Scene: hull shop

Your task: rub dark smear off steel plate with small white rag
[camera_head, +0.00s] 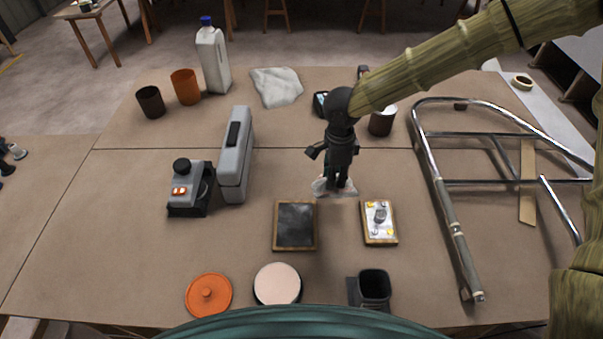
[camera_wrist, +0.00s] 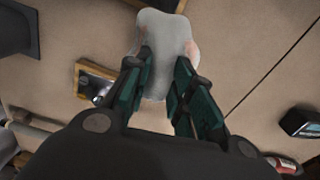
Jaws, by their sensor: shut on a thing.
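My gripper (camera_head: 337,183) is shut on a small white rag (camera_head: 322,188), just behind the gap between two framed boards. In the wrist view the rag (camera_wrist: 163,48) spreads out beyond the fingertips (camera_wrist: 160,78). Whether it touches the table is unclear. The steel plate (camera_head: 386,234) lies in a wooden frame to the right and nearer, with a dark smear (camera_head: 379,214) on its bright face and yellowish marks near its edges. The rag is apart from it. In the wrist view the plate (camera_wrist: 91,87) is partly hidden by my gripper.
A dark framed board (camera_head: 295,225) lies left of the plate. A dark cup (camera_head: 373,287) stands in front of it. A bent tube frame (camera_head: 455,235) lies to the right. A grey case (camera_head: 234,155) stands left. A larger white cloth (camera_head: 276,87) lies at the back.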

